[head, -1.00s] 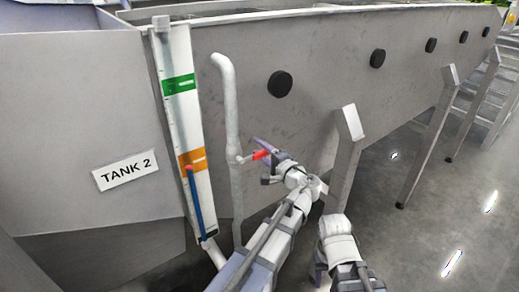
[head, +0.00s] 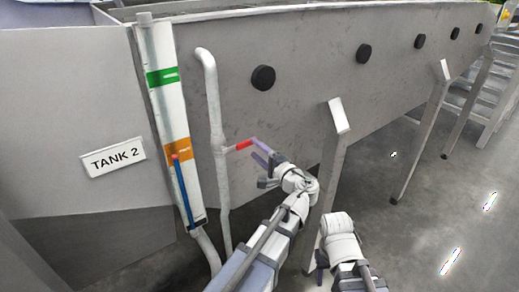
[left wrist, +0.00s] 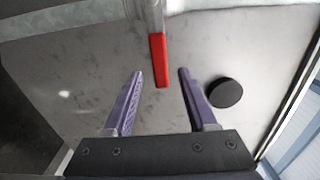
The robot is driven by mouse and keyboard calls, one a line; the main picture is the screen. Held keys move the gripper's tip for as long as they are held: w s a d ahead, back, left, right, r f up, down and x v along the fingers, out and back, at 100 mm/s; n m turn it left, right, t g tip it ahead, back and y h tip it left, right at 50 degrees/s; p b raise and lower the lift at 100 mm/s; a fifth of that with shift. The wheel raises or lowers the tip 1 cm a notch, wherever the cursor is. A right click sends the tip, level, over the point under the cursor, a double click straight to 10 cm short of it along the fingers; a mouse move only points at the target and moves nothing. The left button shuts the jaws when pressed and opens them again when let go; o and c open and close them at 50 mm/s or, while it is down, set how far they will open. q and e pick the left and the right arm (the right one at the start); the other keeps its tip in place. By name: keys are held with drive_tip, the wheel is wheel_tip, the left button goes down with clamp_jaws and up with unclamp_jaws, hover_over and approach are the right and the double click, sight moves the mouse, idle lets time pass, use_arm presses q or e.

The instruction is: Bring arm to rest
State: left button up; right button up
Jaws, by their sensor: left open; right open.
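My left gripper (head: 262,163) is open beside the red valve handle (head: 240,145) on the pale pipe. In the left wrist view the two purple fingers of my left gripper (left wrist: 158,95) are apart. The red handle (left wrist: 159,62) points down toward the gap between them, and nothing is held. My right gripper (head: 318,268) is low in the head view, near the base of my left arm; its fingers are mostly hidden.
The grey tank wall (head: 300,110) fills the back, with several black round knobs (head: 263,78). A white gauge board (head: 165,110) and a TANK 2 sign (head: 112,157) are on the left. Slanted legs (head: 325,180) stand at the right, with open floor (head: 440,215) beyond.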

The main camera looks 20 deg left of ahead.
use_arm(q)
drive_tip(key=shift+w+a+f, duration=0.1)
drive_tip(key=shift+a+f, duration=0.05)
drive_tip(key=shift+a, duration=0.2)
drive_tip(key=s+d+f+n+g+h+b, duration=0.25)
drive_tip(key=s+f+b, duration=0.2)
drive_tip(key=f, duration=0.75)
drive_tip(key=s+d+f+n+g+h+b, duration=0.15)
drive_tip(key=s+f+g+h+b, duration=0.35)
drive_tip(key=f, duration=0.6)
drive_tip(key=s+d+f+g+h+b, duration=0.3)
drive_tip(key=s+d+f+h+b, duration=0.1)
drive_tip(key=s+d+f, duration=0.8)
drive_tip(key=shift+s+d+f+g+h, duration=0.15)
drive_tip(key=shift+s+f+g+h, duration=0.2)
drive_tip(key=shift+s+h, duration=0.45)
